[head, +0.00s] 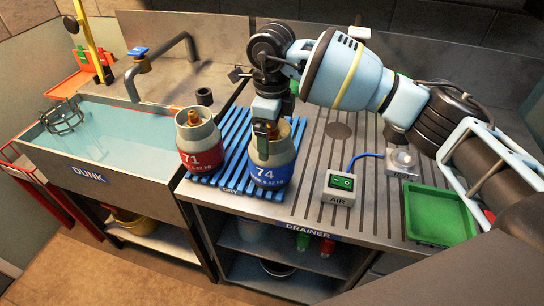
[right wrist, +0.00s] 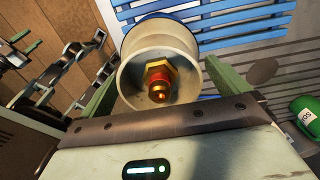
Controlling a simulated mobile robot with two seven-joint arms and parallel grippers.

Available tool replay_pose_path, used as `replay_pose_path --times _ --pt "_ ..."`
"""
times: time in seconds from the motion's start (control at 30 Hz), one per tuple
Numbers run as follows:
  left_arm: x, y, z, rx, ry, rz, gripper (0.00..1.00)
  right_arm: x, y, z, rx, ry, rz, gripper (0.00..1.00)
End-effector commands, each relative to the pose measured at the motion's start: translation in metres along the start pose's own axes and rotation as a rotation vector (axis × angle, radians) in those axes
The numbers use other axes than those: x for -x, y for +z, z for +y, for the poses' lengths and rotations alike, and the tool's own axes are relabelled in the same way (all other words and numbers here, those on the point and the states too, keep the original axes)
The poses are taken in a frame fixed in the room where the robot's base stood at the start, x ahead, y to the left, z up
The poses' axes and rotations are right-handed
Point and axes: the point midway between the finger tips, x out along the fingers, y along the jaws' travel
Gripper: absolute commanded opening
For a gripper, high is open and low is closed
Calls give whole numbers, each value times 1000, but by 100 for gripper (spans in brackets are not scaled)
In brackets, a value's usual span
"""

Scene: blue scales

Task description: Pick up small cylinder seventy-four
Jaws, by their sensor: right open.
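Cylinder seventy-four (head: 268,170), cream with a blue band marked 74, stands upright on the blue slatted rack marked DRY (head: 208,179). My right gripper (head: 266,130) is over its top, pointing down, and hides part of its collar and valve. In the right wrist view the cylinder's round collar (right wrist: 133,80) and brass valve (right wrist: 158,80) sit between the two open green fingers. I cannot tell whether the fingers touch it.
Cylinder seventy-one (head: 199,146), with a red band, stands close left on the same rack. The water-filled DUNK sink (head: 105,178) is further left. The AIR switch box (head: 341,187), TEST block (head: 402,163) and green tray (head: 436,216) are to the right.

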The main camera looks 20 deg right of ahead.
Motion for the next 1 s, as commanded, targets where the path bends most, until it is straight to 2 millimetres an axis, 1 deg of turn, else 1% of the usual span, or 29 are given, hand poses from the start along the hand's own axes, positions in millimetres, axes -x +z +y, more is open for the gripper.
replay_pose_path --times 0.17,0.27,0.87,1.0 --pt "0 1 0 0 0 -2 36 0 0 0 0 -1 0 100" --pt "0 2 0 1 0 -4 36 0 0 0 0 0 0 88" --pt "0 2 0 0 0 -5 36 1 0 0 0 -1 -1 10" --pt "0 2 0 0 0 -5 36 2 1 0 0 -2 -3 10"
